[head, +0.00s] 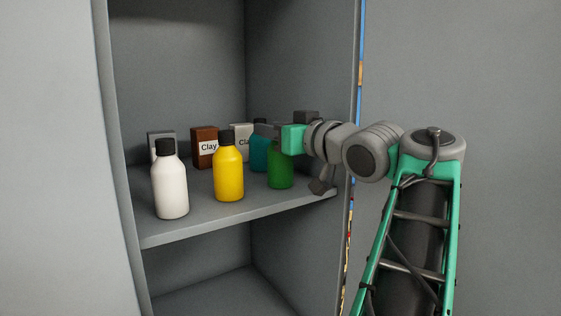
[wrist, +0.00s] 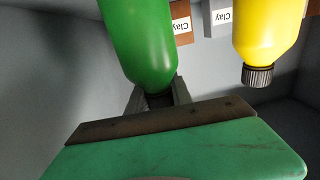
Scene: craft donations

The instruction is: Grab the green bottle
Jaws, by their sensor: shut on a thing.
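The green bottle (head: 281,169) stands upright at the right front of the grey cabinet shelf. My gripper (head: 268,132) comes in from the right and is shut on the bottle at its top, which it hides in the head view. In the wrist view the green bottle (wrist: 140,45) shows upside down, with its neck between the fingers of my gripper (wrist: 160,97). Whether the bottle's base touches the shelf is hard to tell; it looks to be on or very near it.
A yellow bottle (head: 229,172) and a white bottle (head: 170,188) stand to the left on the shelf (head: 205,219). A teal bottle (head: 259,152) stands close behind the green one. Brown (head: 204,148) and grey (head: 240,143) clay boxes stand behind. The cabinet's right edge is near my arm.

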